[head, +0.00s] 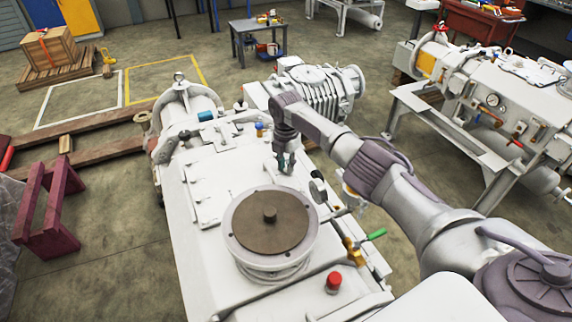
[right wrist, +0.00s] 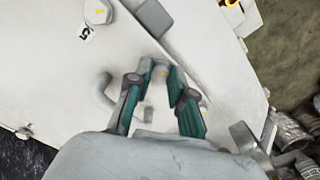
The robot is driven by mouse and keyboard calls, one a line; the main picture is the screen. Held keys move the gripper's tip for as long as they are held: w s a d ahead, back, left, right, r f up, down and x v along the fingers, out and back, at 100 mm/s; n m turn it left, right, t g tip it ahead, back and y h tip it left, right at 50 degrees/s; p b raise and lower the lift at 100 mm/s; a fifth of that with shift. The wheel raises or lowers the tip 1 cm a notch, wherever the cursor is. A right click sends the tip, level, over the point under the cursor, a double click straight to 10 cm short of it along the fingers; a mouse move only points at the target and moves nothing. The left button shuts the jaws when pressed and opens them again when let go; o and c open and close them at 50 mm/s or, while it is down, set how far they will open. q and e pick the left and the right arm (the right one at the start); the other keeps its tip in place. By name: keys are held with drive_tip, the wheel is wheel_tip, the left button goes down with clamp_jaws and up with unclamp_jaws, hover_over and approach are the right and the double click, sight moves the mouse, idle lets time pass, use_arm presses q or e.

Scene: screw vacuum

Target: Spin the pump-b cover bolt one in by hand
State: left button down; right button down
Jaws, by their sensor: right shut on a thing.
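The white pump (head: 200,240) fills the middle of the head view. My right gripper (head: 286,162) reaches down to its top, just behind the round brown disc (head: 270,222). In the right wrist view the green fingers of my right gripper (right wrist: 158,75) close around a small grey piece, seemingly the cover bolt (right wrist: 159,72). The fingers hide most of it, and how far it is in cannot be told. A pale cover plate (right wrist: 60,75) lies beneath, with another bolt head (right wrist: 97,12) at its upper left. My left gripper is not in view.
A grey bent handle (right wrist: 101,90) rises left of the fingers.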

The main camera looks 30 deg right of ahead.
drive_tip(key=m+p, duration=0.1)
drive_tip(key=m, duration=0.5)
drive_tip(key=shift+r, duration=0.1)
drive_tip(key=m+p, duration=0.2)
drive_tip(key=m, duration=0.3)
drive_tip(key=shift+m, duration=0.3)
drive_tip(key=m+p, duration=0.1)
drive_tip(key=m, duration=0.4)
drive_tip(key=m+p, duration=0.1)
drive_tip(key=m, duration=0.4)
drive_tip(key=shift+m, duration=0.4)
drive_tip(key=m, duration=0.6)
drive_tip(key=shift+p, duration=0.3)
drive_tip(key=m, duration=0.5)
drive_tip(key=shift+w+m, duration=0.1)
drive_tip(key=shift+m, duration=0.3)
drive_tip(key=m, duration=1.1)
